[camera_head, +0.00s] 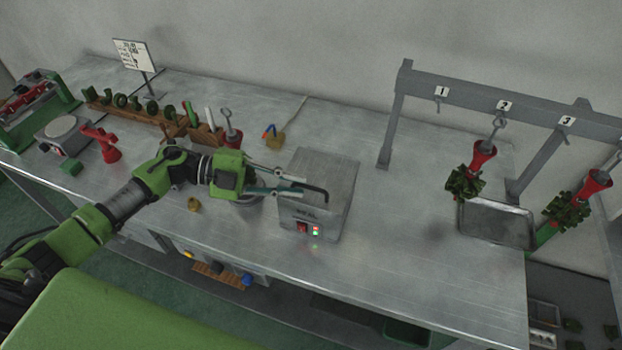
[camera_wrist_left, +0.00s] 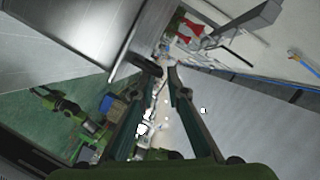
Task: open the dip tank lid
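The dip tank (camera_head: 312,222) is a grey metal box with a red switch and a green light on its front. Its flat lid (camera_head: 322,168) looks closed, with a dark bar handle (camera_head: 318,190) along the front. The tank's grey side also fills the upper left of the left wrist view (camera_wrist_left: 60,35). My left gripper (camera_head: 304,186) reaches in from the left at the handle. My right gripper is not in view.
A wooden stand (camera_head: 150,120) with green pieces and a red clamp-like item (camera_head: 103,143) stand left. The bench front right of the tank is clear.

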